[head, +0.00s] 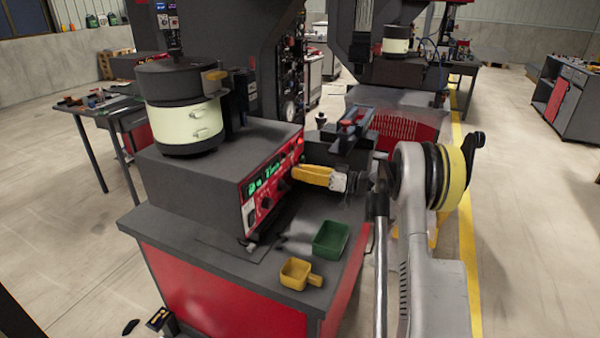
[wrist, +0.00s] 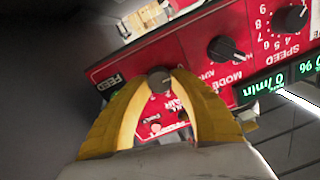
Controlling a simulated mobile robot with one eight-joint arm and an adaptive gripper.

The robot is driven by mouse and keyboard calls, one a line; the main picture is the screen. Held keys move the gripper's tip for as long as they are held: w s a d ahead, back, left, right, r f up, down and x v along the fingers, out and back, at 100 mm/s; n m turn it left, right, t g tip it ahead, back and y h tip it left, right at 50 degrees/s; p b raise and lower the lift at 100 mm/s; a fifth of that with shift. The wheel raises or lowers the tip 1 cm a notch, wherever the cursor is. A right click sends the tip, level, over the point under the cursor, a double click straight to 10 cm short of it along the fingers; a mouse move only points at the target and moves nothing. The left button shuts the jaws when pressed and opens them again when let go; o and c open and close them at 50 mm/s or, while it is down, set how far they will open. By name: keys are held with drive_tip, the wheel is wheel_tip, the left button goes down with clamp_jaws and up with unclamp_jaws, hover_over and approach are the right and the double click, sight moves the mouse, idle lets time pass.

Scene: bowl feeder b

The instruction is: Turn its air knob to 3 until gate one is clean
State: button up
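The air knob (wrist: 160,79) is a small dark round knob on the red control panel (wrist: 200,50), with the word AIR partly showing beside it. My gripper (wrist: 161,76) has two yellow fingers whose tips close in on both sides of this knob, with no clear gap showing. In the head view my gripper (head: 302,173) reaches in from the right to the panel front. The fingers hide most of the knob's scale, so its setting cannot be read. The feeder's cream and black bowl (head: 190,115) stands on the grey housing. I cannot make out gate one.
The mode knob (wrist: 226,49) and speed knob (wrist: 290,18) sit beside the air knob. A green display (wrist: 285,80) shows 0/min.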

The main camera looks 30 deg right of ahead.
clamp_jaws()
drive_tip(key=shift+m, duration=0.4)
drive_tip(key=m, duration=1.8)
drive_tip(key=m+t+h+b, duration=0.1)
drive_tip(key=m, duration=0.7)
drive_tip(key=shift+f+m, duration=0.3)
drive_tip(key=shift+m, duration=0.1)
